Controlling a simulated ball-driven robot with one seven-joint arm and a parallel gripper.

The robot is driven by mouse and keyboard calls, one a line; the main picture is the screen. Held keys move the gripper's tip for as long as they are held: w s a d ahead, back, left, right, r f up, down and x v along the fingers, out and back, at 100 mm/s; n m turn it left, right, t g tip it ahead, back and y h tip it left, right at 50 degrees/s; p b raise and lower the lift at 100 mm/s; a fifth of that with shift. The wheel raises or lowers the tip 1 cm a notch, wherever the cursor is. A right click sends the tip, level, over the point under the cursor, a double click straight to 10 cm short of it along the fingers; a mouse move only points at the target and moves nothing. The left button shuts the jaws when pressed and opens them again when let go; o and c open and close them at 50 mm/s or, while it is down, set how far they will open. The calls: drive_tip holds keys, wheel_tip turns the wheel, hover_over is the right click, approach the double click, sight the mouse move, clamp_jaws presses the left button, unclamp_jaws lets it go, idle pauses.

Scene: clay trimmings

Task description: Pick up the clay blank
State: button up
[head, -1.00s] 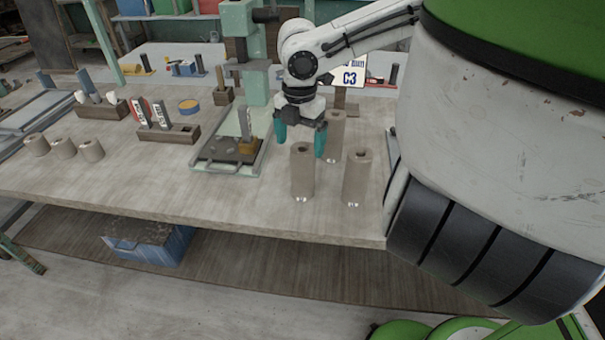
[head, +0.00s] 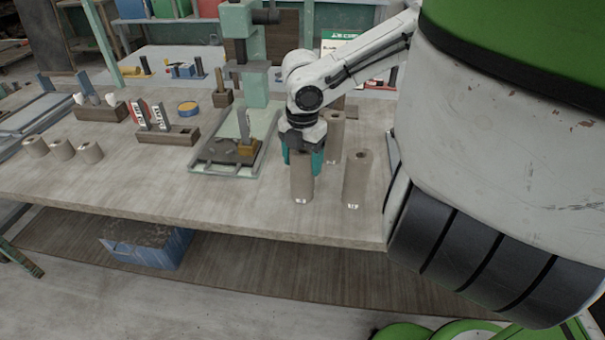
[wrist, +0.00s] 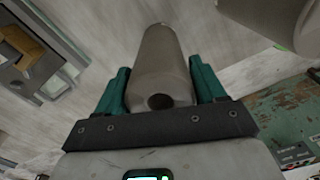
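Three tall grey-brown clay blanks stand upright near the table's right front. My gripper (head: 303,165) points down over the front-left clay blank (head: 302,190). Its two teal fingers stand on either side of the blank's upper part, open, with a narrow gap on each side. The gripper hides the blank's top in the head view. In the wrist view, the same blank (wrist: 160,65) lies between the fingers (wrist: 160,80), its hole facing the camera. A second blank (head: 356,180) stands just right, and a third (head: 334,140) stands behind.
A tray (head: 225,168) with a dark block and tool lies to the left. A green press (head: 257,85) stands behind. The table front is clear.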

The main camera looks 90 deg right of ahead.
drive_tip(key=c, duration=1.1)
drive_tip(key=shift+r, duration=0.1)
